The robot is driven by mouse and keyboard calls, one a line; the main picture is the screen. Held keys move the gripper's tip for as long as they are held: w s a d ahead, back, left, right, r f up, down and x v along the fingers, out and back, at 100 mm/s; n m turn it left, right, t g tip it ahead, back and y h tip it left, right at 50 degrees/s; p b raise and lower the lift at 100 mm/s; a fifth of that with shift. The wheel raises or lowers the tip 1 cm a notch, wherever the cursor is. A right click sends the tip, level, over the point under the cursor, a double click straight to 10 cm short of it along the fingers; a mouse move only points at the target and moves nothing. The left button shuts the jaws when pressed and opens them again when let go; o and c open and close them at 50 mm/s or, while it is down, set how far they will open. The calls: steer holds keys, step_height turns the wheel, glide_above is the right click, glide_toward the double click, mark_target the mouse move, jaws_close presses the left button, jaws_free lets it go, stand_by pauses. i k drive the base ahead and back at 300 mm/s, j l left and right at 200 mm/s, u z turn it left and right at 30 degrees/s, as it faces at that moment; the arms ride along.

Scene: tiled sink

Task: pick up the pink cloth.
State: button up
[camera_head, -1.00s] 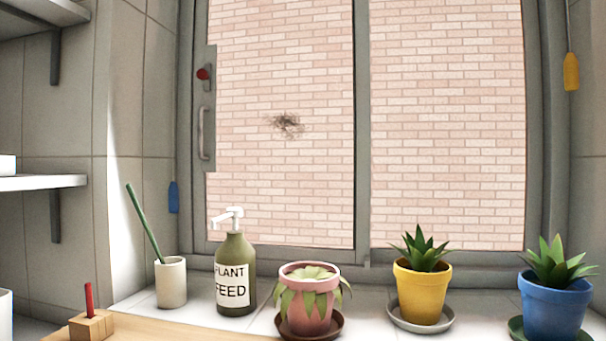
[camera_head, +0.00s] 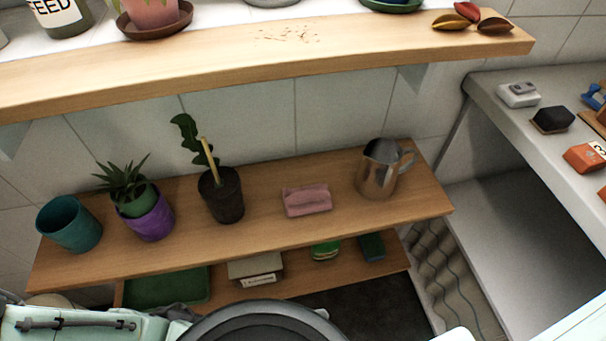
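The pink cloth (camera_head: 307,200) lies folded on the middle wooden shelf (camera_head: 270,232), right of centre. It sits between a dark pot with a leafy plant (camera_head: 221,196) on its left and a metal jug (camera_head: 379,170) on its right, touching neither. Nothing covers it. My gripper is not recognisable in view; only pale and dark parts of my own body show along the bottom edge.
A wooden ledge (camera_head: 250,50) overhangs behind the shelf. A teal pot (camera_head: 69,224) and a purple pot (camera_head: 149,217) stand at the shelf's left. A lower shelf holds a green tray (camera_head: 165,288) and a green sponge (camera_head: 325,250). A grey counter (camera_head: 500,120) with small items is at right.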

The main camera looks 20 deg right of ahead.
mark_target(316, 198)
steer(key=k+l+z, duration=0.2)
steer(key=k, duration=0.45)
steer(key=j+z, duration=0.15)
steer(key=z, duration=1.35)
steer(key=k+j+z, duration=0.1)
steer(key=j, duration=0.2)
steer(key=k+j+z, duration=0.2)
steer(key=k+j, duration=0.15)
steer(key=j, duration=1.25)
